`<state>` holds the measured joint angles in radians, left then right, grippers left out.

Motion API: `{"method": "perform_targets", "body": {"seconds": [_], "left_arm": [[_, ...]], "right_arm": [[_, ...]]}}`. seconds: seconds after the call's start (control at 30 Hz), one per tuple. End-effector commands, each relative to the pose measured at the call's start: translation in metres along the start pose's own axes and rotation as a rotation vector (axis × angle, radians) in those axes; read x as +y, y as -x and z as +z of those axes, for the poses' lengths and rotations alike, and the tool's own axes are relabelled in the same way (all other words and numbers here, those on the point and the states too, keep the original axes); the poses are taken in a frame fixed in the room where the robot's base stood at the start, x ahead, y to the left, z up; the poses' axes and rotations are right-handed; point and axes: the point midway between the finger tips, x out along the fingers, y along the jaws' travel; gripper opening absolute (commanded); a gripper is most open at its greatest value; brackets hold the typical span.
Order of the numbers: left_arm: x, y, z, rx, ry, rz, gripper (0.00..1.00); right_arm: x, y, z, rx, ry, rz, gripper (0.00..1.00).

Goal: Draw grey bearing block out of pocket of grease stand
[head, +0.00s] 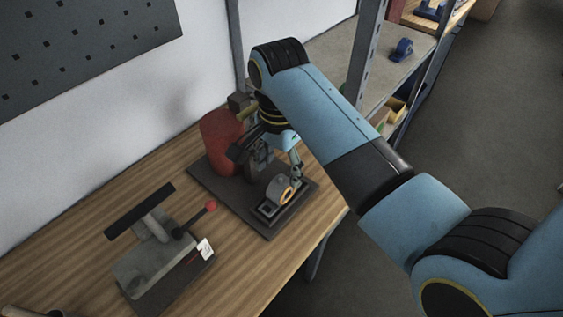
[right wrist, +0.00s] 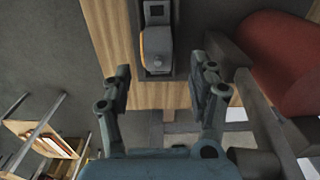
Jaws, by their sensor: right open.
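The grey bearing block (head: 275,187), with an orange ring on its face, sits upright in the dark pocket (head: 266,210) of the grease stand (head: 226,193). In the right wrist view the block (right wrist: 157,42) shows ahead of and between my fingers, with an orange patch on its left side. My right gripper (head: 283,165) is just behind and above the block in the head view. In the right wrist view my right gripper (right wrist: 162,76) is open, its fingers apart with nothing between the tips. How deep the block sits is hard to tell. My left gripper is not in view.
The stand's red drum (head: 220,140) is close to my right gripper, also seen in the right wrist view (right wrist: 285,55). A grey press-like tool with a red-knobbed lever (head: 150,260) stands front left on the wooden bench (head: 80,240). A metal shelf (head: 365,50) rises behind my arm.

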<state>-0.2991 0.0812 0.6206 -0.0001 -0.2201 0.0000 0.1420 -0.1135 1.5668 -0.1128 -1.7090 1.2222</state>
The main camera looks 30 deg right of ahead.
Motion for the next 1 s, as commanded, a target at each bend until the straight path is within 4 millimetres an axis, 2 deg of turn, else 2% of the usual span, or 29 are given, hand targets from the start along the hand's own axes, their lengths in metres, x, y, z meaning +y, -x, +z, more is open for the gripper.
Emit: {"method": "perform_targets", "body": {"seconds": [0.4, 0.57, 0.8, 1.0], "left_arm": [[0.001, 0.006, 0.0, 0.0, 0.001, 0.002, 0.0], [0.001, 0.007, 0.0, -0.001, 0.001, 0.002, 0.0], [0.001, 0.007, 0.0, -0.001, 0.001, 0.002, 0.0], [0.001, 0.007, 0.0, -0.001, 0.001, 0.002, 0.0]], "right_arm": [[0.001, -0.059, -0.001, 0.0, -0.001, 0.004, 0.6], [0.001, -0.069, -0.001, 0.001, -0.001, 0.0, 0.6], [0.001, -0.07, -0.001, 0.001, -0.001, 0.0, 0.6], [0.001, -0.07, 0.0, 0.001, -0.001, 0.0, 0.35]]}}
